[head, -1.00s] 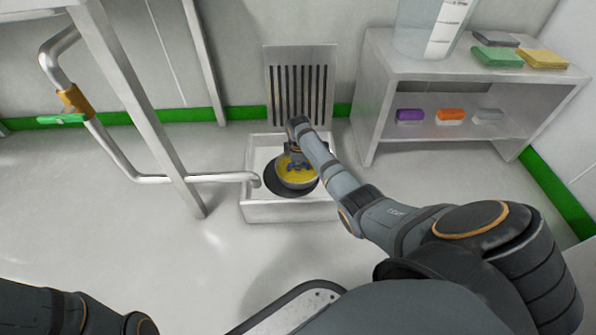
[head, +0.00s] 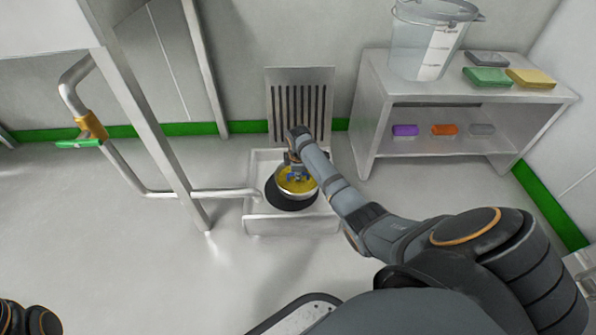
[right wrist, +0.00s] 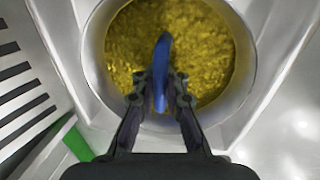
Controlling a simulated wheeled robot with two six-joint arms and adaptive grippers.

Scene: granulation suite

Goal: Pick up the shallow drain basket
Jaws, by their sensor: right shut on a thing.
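The shallow drain basket (head: 284,187) is a round light metal dish with yellow grains inside, over the white floor basin. In the right wrist view its pale rim (right wrist: 247,62) rings the yellow contents, and a blue handle (right wrist: 161,62) rises in the middle. My right gripper (right wrist: 160,88) is shut on this blue handle; in the head view the gripper (head: 296,172) reaches down from above. A dark round area (head: 287,203) shows under and beside the basket. The basket seems slightly above it. My left gripper is out of view; only part of my left arm shows at lower left.
The floor basin (head: 290,226) has low walls. A slotted metal plate (head: 300,90) leans behind it. A drain pipe (head: 225,193) ends over its left side. A shelf (head: 365,115) with a clear bucket (head: 410,50) stands right. Open floor lies left and in front.

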